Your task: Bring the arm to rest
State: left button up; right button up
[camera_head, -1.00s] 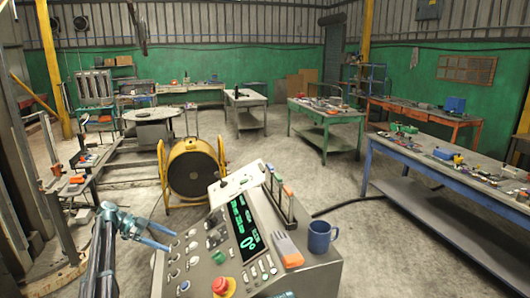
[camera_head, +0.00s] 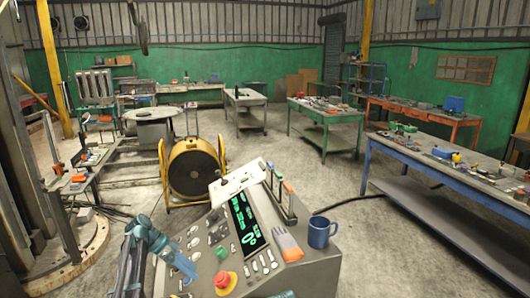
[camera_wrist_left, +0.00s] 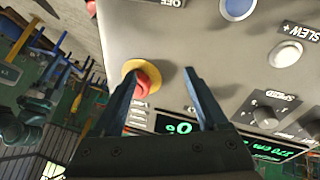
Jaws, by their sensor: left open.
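My left gripper (camera_head: 190,270) is in the head view at the lower left, by the left edge of the grey control console (camera_head: 312,268). Its blue fingers are apart and nothing is between them. In the left wrist view the open left gripper (camera_wrist_left: 157,76) is over the console's face, with the red emergency button (camera_wrist_left: 148,78) on its yellow collar beyond the fingers. That red button (camera_head: 224,281) also shows in the head view, right of the gripper. I cannot tell whether a finger touches the panel. My right gripper is not in view.
The console carries a lit green display (camera_head: 245,222), knobs, buttons and levers. A blue mug (camera_head: 320,232) stands on its right side. A yellow cable reel (camera_head: 193,168) stands behind it. Workbenches (camera_head: 440,172) line the right and back. Open floor lies between them.

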pick_arm(q)
jog(key=s+d+f+n+y, duration=0.1)
jog(key=s+d+n, duration=0.1)
jog(key=s, duration=0.1)
jog(key=s+d+f+n+y, duration=0.1)
jog(key=s+d, duration=0.1)
jog(key=s, duration=0.2)
jog(key=s+d+f+n+y, duration=0.1)
jog(key=s+d+n, duration=0.1)
jog(key=s, duration=0.2)
jog(key=shift+d+f+n+y, duration=0.3)
jog(key=shift+d+f, duration=0.05)
jog(key=shift+f, duration=0.05)
jog(key=s+d+f+n+t+y, duration=0.15)
jog(key=s+n+y, duration=0.35)
jog(key=s, duration=0.6)
jog(key=s+d+m, duration=0.1)
jog(key=s+d, duration=0.2)
jog(key=d, duration=0.2)
jog(key=s+d+f+g+y+b, duration=0.1)
jog(key=s+d, duration=0.2)
jog(key=d, duration=0.3)
jog(key=shift+f+m, duration=0.2)
jog(key=shift+m, duration=0.2)
jog(key=shift+g, duration=0.25)
